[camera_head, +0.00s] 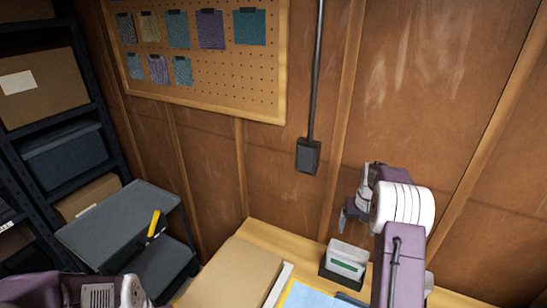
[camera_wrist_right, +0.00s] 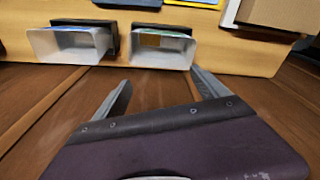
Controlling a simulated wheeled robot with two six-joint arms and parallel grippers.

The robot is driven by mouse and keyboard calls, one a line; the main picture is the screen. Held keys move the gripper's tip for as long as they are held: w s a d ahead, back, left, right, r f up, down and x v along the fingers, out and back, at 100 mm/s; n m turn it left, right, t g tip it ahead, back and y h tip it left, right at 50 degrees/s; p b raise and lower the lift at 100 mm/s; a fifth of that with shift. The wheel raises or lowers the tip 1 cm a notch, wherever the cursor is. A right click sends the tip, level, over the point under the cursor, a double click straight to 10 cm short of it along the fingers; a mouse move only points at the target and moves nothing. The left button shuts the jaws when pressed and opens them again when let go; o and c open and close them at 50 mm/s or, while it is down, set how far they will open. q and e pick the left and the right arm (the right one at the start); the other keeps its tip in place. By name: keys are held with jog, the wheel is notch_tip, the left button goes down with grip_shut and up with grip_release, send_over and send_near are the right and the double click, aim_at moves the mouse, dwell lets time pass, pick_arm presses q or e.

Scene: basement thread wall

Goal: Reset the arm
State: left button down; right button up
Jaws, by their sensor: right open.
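My right arm rises over the right part of the workbench in the head view. Its gripper (camera_head: 352,207) is in front of the wooden wall, partly hidden by the arm's white wrist section. In the right wrist view the gripper (camera_wrist_right: 162,92) has its two grey fingers spread wide, with nothing between them. It is apart from the bins. Links of my left arm show at the bottom left of the head view, but its gripper does not show.
A clear bin (camera_head: 345,259) stands on the workbench (camera_head: 262,232); two bins (camera_wrist_right: 72,44) (camera_wrist_right: 155,50) show in the wrist view. A cardboard box (camera_head: 232,275) lies left. A grey cart (camera_head: 118,222) holds a yellow-handled tool (camera_head: 154,224). Fabric swatches hang on a pegboard (camera_head: 235,88).

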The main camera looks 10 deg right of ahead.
jog(key=w+a+r+n+t+b, duration=0.15)
jog(key=a+r, duration=0.25)
jog(key=a, duration=0.4)
jog(key=s+a+n+b, duration=0.15)
jog(key=s+a, duration=0.25)
jog(key=a, duration=0.5)
jog(key=s+a+f, duration=0.3)
jog(key=s, duration=0.6)
jog(key=s+a+f+n+g, duration=0.1)
jog(key=s+a+f, duration=0.2)
jog(key=s, duration=0.6)
jog(key=shift+s+a+f+y+b, duration=0.2)
jog(key=shift+a+f+y+b, duration=0.1)
jog(key=shift+f+y, duration=0.15)
jog(key=shift+g, duration=0.25)
jog(key=shift+w+a, duration=0.15)
jog(key=shift+w, duration=0.05)
